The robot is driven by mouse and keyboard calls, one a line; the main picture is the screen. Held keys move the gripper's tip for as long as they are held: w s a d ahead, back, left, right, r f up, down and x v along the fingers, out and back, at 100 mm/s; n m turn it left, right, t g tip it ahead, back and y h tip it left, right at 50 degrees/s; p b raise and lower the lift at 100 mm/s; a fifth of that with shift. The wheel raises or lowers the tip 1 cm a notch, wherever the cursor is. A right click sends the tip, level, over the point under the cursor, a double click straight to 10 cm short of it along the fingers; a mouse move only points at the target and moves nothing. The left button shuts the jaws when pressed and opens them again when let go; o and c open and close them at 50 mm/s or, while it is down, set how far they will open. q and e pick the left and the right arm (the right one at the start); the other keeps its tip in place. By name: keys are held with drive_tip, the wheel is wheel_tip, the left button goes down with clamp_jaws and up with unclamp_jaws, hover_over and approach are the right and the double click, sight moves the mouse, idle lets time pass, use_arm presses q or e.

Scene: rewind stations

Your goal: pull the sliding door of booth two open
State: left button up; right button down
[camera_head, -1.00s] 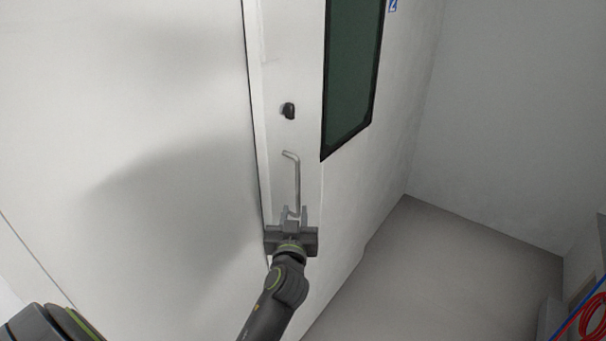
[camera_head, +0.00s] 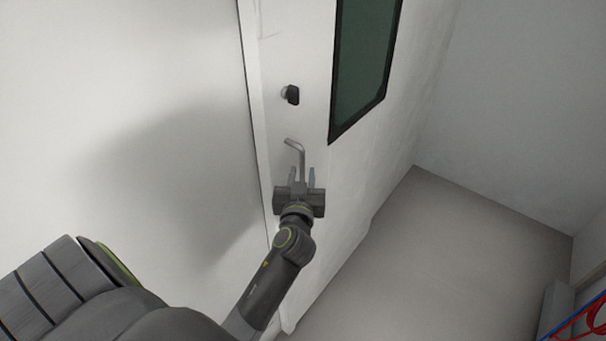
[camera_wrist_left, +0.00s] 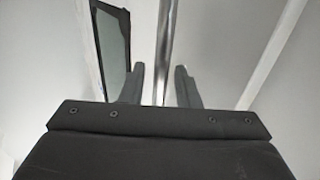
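The white sliding door (camera_head: 300,55) has a dark green window (camera_head: 364,60), a small black lock knob (camera_head: 291,94) and a vertical metal bar handle (camera_head: 300,152). My left gripper (camera_head: 302,172) is at the lower part of the handle, with one finger on each side of the bar. In the left wrist view the handle bar (camera_wrist_left: 165,50) runs between the two spread fingers, with a gap on both sides. The left gripper is open. The lower end of the handle is hidden behind the gripper. My right gripper is not in view.
A plain white wall panel (camera_head: 150,70) lies left of the door, with a narrow seam between them. Grey floor (camera_head: 440,260) is clear to the right. Red and blue hoses (camera_head: 592,318) show at the lower right corner.

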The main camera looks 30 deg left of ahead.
use_arm(q)
clamp_jaws()
drive_tip(key=shift+w, duration=0.15)
